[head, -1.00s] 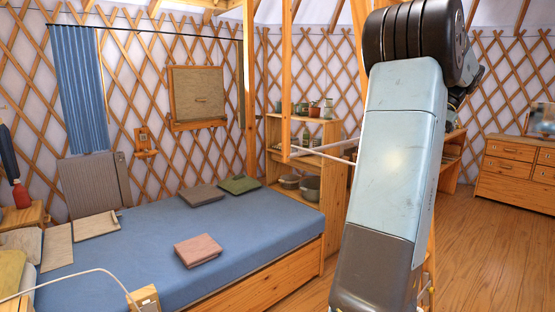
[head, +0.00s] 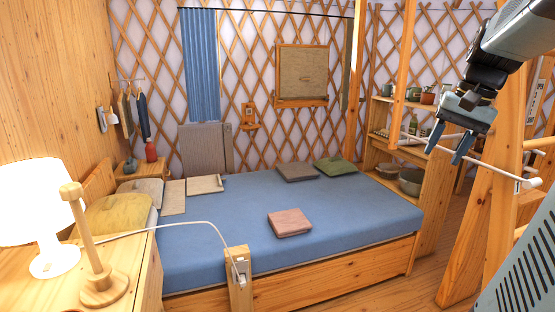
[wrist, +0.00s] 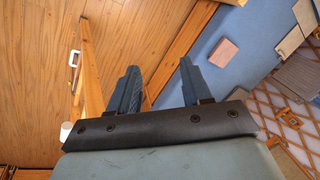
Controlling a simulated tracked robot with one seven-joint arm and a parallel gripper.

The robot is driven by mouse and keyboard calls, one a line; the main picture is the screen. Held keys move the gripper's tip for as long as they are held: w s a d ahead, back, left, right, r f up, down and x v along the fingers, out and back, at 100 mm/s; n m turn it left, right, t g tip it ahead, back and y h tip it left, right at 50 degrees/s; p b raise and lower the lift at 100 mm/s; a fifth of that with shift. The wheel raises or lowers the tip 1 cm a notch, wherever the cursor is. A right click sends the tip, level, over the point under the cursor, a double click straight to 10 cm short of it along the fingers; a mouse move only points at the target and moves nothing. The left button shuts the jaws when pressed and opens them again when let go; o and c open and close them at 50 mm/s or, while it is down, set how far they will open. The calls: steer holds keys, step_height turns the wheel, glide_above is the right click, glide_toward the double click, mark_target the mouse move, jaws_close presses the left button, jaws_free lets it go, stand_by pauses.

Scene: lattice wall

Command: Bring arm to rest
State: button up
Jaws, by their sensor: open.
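My gripper (head: 449,143) is at the upper right of the head view, raised in front of the wooden shelf unit, with its blue-grey fingers pointing down. The fingers are apart and nothing is between them. In the wrist view my gripper (wrist: 158,88) also shows open and empty, with the plank floor (wrist: 150,35) and the bed's edge beyond it. A white rod (head: 500,172) passes close to the fingertips in the head view; I cannot tell whether they touch.
A lit lamp (head: 38,205) and a wooden stand (head: 92,250) are at the left. A wooden post (head: 505,190) rises near my arm. Shelves (head: 420,160) stand behind.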

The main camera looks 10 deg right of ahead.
steer(key=s+a+f+n+t+h, duration=0.1)
steer(key=s+a+f+n, duration=0.2)
steer(key=a, duration=0.5)
steer(key=s+a+f+n+t, duration=0.2)
steer(key=s+a+f+n, duration=0.2)
steer(key=a, duration=0.5)
steer(key=shift+s+a+f+h, duration=0.2)
steer(key=shift+s+f+h, duration=0.25)
steer(key=shift+s, duration=0.35)
steer(key=shift+d, duration=0.15)
